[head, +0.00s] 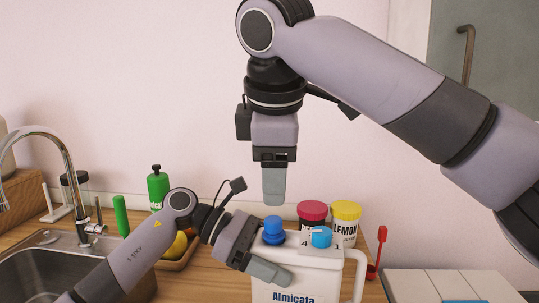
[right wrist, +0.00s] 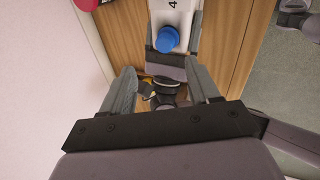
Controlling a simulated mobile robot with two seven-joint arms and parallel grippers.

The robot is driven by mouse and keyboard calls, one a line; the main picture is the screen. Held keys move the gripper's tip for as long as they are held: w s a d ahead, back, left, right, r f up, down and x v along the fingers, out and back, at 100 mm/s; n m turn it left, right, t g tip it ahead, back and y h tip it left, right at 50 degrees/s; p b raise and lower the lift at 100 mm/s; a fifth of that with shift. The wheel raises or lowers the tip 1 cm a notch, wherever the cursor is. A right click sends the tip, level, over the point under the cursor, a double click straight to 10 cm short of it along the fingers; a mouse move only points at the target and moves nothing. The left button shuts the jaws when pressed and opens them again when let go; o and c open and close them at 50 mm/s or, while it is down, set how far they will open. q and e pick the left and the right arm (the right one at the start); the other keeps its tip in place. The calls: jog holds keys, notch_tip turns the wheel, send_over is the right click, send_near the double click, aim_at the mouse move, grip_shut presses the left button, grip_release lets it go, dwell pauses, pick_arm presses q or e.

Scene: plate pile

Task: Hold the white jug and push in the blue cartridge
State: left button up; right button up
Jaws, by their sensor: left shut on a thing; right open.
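The white jug (head: 300,280) stands on the counter with "Almicata" on its front and a handle on its right. A tall blue cartridge (head: 273,228) sticks up from the left of its top. A lower blue cap (head: 322,237) is at the top right. My left gripper (head: 268,270) is shut on the jug's upper left side. My right gripper (head: 273,190) points down, open and empty, above the blue cartridge and apart from it. In the right wrist view the cartridge (right wrist: 168,39) lies beyond the open fingers (right wrist: 160,68), near a "4".
Red-lidded (head: 312,212) and yellow-lidded (head: 346,220) jars stand behind the jug. A red utensil (head: 377,252) is to its right. A sink with a tap (head: 70,175), a green bottle (head: 158,187) and a fruit tray (head: 180,262) are left.

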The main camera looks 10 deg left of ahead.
aim_at(277, 220)
jog(key=w+f+n, duration=0.1)
jog(key=f+n, duration=0.1)
jog(key=n, duration=0.3)
jog(key=w+f+n, duration=0.1)
jog(key=f+n, duration=0.2)
jog(key=n, duration=0.1)
jog(key=w+f+n+h, duration=0.1)
jog(key=f+n, duration=0.2)
jog(key=n, duration=0.2)
jog(key=shift+f+n, duration=0.25)
jog(key=shift+n, duration=0.05)
dwell(0.3)
jog(key=shift+c, duration=0.3)
grip_shut()
jog(key=shift+f, duration=0.2)
